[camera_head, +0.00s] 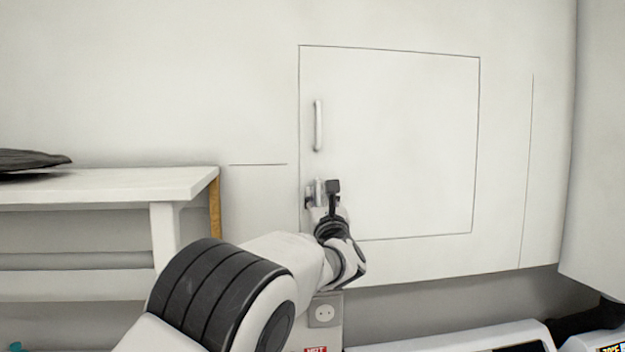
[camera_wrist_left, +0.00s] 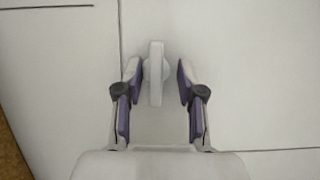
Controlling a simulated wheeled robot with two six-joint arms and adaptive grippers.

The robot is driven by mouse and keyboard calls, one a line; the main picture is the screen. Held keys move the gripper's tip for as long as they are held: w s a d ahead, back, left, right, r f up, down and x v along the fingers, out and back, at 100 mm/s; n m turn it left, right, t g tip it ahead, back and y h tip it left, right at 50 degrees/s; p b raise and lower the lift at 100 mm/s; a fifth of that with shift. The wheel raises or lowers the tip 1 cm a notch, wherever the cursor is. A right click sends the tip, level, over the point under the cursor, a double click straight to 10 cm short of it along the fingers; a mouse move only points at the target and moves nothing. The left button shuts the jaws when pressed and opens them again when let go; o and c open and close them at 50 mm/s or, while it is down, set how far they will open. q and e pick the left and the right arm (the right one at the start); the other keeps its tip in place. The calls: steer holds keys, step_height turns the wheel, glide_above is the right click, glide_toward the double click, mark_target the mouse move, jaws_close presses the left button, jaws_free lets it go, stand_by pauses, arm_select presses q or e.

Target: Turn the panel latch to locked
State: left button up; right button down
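The white panel door (camera_head: 400,140) is closed flush in the white wall, with a vertical bar handle (camera_head: 318,125) near its left edge. Below that handle is the small white panel latch (camera_head: 318,188), partly hidden by my gripper. In the left wrist view the latch (camera_wrist_left: 156,72) is a bar standing upright in the picture on a round base. My left gripper (camera_head: 322,192) is at the latch. In the wrist view its fingers (camera_wrist_left: 160,85) are spread on both sides of the latch, with gaps visible. My right gripper is not in view.
A white bench (camera_head: 110,185) with a dark object (camera_head: 30,160) on it stands at the left. White boxes (camera_head: 470,340) lie at the lower right. The wall around the panel is clear.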

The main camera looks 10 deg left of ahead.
arm_select(q)
steer(key=shift+w+a+r, duration=0.15)
steer(key=shift+w+r, duration=0.1)
steer(key=shift+r, duration=0.05)
steer(key=shift+s+r, duration=0.35)
steer(key=shift+s, duration=0.4)
steer(key=shift+w+f, duration=0.1)
steer(key=shift+w, duration=0.05)
jaws_close()
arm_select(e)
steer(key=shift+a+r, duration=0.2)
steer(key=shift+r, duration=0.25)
